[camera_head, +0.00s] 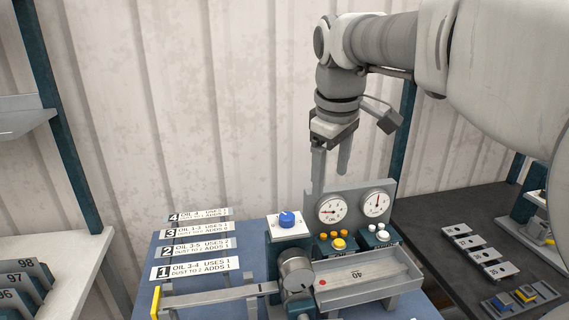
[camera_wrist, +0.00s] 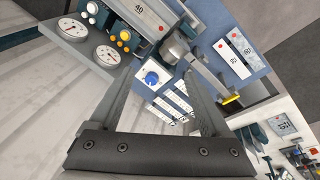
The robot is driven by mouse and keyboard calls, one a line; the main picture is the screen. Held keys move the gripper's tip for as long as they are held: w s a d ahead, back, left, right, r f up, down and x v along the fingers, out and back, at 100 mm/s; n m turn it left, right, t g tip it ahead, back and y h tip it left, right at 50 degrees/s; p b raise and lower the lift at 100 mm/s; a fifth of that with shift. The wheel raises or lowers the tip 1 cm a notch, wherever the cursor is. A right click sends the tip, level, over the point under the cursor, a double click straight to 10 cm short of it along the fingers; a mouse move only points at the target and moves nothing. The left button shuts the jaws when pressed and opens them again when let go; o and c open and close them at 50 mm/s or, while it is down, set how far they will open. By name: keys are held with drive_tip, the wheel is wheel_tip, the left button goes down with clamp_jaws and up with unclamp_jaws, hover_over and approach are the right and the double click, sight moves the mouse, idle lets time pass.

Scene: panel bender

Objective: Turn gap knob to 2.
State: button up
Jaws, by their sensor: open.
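A blue knob (camera_head: 287,219) sits on a white square plate on the bender at the left of the gauges. I take it for the gap knob; its markings are too small to read. It also shows in the wrist view (camera_wrist: 152,78), between my two fingers. My gripper (camera_head: 331,180) is open and empty, pointing down, above and to the right of the knob in the head view, clear of it. Its fingers also show in the wrist view (camera_wrist: 160,74).
Two round gauges (camera_head: 332,209) stand on a grey panel right of the knob, with orange and white buttons below. A grey tray (camera_head: 368,280) marked 40 and a round grey drum (camera_head: 296,268) lie in front. Number cards (camera_head: 195,268) lie left. A dark table (camera_head: 440,215) stands right.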

drive_tip(key=w+a+n+g+p, duration=0.15)
drive_tip(key=w+a+n, duration=0.25)
drive_tip(key=w, duration=0.4)
drive_tip(key=n+g+p, duration=0.1)
drive_tip(key=n+p, duration=0.1)
drive_tip(key=n, duration=0.2)
approach(288, 215)
wheel_tip(288, 215, down, 9)
drive_tip(key=shift+d+f+b, duration=0.15)
drive_tip(key=shift+f+b, duration=0.05)
drive_tip(key=shift+b, duration=0.15)
clamp_jaws()
